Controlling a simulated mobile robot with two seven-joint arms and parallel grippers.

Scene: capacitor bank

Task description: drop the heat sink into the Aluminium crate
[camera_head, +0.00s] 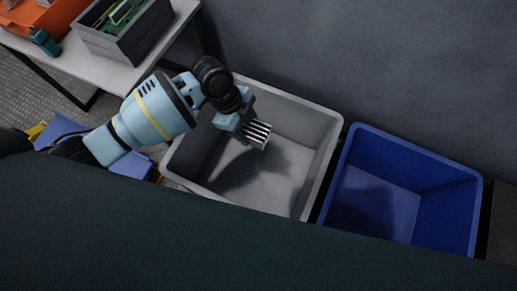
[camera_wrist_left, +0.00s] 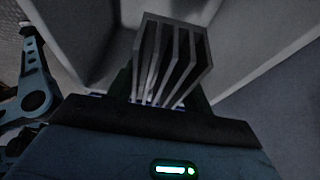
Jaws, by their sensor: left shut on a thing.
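The heat sink (camera_head: 257,133) is a small silver block with parallel fins. My left gripper (camera_head: 245,133) is shut on it and holds it over the grey crate (camera_head: 327,155), which looks like the Aluminium crate, though I see no label. In the left wrist view the heat sink (camera_wrist_left: 172,60) sticks out from the jaws with its fins facing the camera. The jaws are mostly hidden behind the gripper body there. The crate looks empty, with a dark shadow of the arm on its floor. My right gripper is not in view.
A blue crate (camera_head: 465,205) stands just right of the grey one and looks empty. At the upper left a white table (camera_head: 105,72) carries a grey box (camera_head: 118,47) with green boards and an orange container (camera_head: 42,20). A dark wall is behind the crates.

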